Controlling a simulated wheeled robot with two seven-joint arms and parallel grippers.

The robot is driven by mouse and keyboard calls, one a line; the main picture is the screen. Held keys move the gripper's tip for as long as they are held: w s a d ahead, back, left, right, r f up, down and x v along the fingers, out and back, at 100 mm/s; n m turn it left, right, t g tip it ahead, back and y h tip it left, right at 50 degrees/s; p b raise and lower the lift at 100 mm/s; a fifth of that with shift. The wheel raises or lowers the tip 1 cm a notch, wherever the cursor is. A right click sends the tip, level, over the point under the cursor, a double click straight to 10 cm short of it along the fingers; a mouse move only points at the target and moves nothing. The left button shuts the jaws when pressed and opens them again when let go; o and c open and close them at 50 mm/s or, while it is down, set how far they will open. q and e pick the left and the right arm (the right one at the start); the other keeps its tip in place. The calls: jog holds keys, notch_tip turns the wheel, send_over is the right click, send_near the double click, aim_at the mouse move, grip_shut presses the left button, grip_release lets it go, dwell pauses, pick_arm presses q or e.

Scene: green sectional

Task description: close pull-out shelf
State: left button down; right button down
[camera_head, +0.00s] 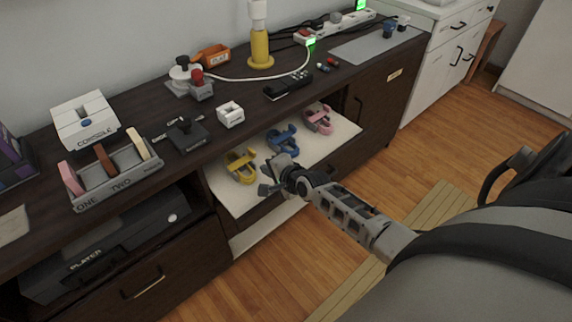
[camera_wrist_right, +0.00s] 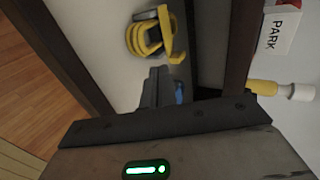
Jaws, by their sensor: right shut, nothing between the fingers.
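The pull-out shelf (camera_head: 226,198) sticks out from the dark cabinet in the head view. It has a pale top and a dark front rail. On it are a yellow (camera_head: 240,166), a blue (camera_head: 283,139) and a pink strap-like object (camera_head: 318,119). My right gripper (camera_head: 272,177) is shut and empty over the front part of the shelf, near the yellow object; I cannot tell whether it touches the shelf. In the right wrist view, its fingers (camera_wrist_right: 155,86) show between the yellow object (camera_wrist_right: 150,36) and the partly hidden blue one (camera_wrist_right: 180,92). My left gripper is not in view.
The cabinet top (camera_head: 140,130) holds a console box (camera_head: 85,122), a grey holder (camera_head: 118,174), a yellow lamp base (camera_head: 260,50) and a power strip (camera_head: 335,27). A black player (camera_head: 105,245) sits in the left bay. Wooden floor lies in front, with a striped mat (camera_head: 437,205).

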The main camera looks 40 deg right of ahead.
jog(key=p+v, duration=0.1)
jog(key=v, duration=0.4)
jog(key=shift+s+r, duration=0.2)
jog(key=shift+s, duration=0.15)
jog(key=s+a+r+n+y, duration=0.1)
jog(key=s+a+r+n, duration=0.1)
jog(key=s+a+n, duration=0.6)
jog(key=s+a+r+n+g+y, duration=0.1)
jog(key=s+a+r+n, duration=0.2)
jog(key=s+a+n, duration=0.5)
jog(key=s+n, duration=0.1)
jog(key=n, duration=0.2)
jog(key=shift+s+a, duration=0.35)
jog(key=shift+s, duration=0.05)
